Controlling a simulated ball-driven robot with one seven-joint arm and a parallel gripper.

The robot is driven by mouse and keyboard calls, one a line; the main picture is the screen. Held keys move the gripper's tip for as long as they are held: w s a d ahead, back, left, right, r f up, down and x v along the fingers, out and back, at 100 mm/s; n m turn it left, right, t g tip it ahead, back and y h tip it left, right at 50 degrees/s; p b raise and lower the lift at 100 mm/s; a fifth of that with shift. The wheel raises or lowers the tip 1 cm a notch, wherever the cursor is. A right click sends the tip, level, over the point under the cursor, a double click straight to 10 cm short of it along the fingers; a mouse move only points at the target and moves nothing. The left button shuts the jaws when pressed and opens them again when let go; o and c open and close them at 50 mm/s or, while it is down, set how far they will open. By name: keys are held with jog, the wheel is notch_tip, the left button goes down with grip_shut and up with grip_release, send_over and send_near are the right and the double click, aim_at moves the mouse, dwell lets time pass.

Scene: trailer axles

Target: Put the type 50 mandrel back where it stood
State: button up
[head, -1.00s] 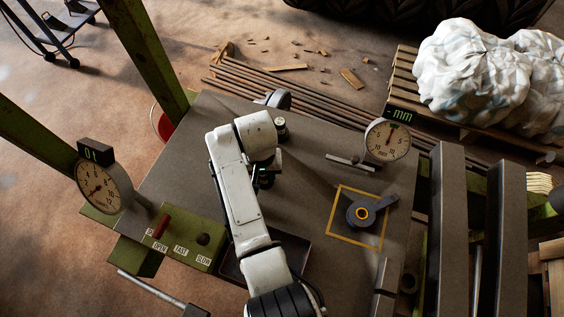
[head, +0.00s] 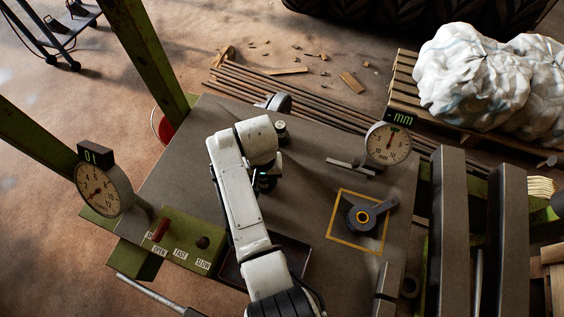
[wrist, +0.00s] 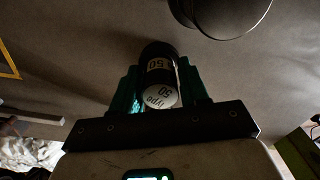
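The type 50 mandrel (wrist: 160,75) is a dark cylinder with a pale end marked "TYPE 50" and a label on its side. In the wrist view it sits between the two green fingers of my gripper (wrist: 161,88), which is shut on it. In the head view my white arm reaches over the grey bench top (head: 310,150) and hides most of the gripper (head: 266,183) and the mandrel. I cannot tell whether the mandrel touches the bench.
A small dark cylinder (head: 281,131) stands just beyond my arm. A dark clamp-like part (head: 365,214) sits in a yellow square at right. Dial gauges stand left (head: 101,190) and right (head: 388,144). A lever box (head: 178,238) is at front left. Bench between arm and square is clear.

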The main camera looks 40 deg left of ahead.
jog(key=o, duration=0.4)
jog(key=shift+f, duration=0.1)
jog(key=shift+c, duration=0.2)
jog(key=shift+s+a, duration=0.7)
jog(key=shift+a, duration=0.25)
jog(key=r+p, duration=0.1)
jog(key=r, duration=0.1)
jog(key=r+p, duration=0.2)
jog(key=r, duration=0.1)
jog(key=r+p, duration=0.2)
jog(key=shift+w+d+r, duration=0.2)
jog(key=shift+w+d, duration=0.1)
jog(key=shift+w, duration=0.05)
jog(key=s+d+r+p, duration=0.1)
jog(key=s+d+r, duration=0.1)
jog(key=d, duration=0.5)
jog(key=s+d+r+n+p, duration=0.1)
jog(key=d+r, duration=0.4)
jog(key=d, duration=0.3)
jog(key=shift+s+r+n, duration=0.3)
jog(key=shift+s, duration=0.1)
jog(key=shift+d, duration=0.2)
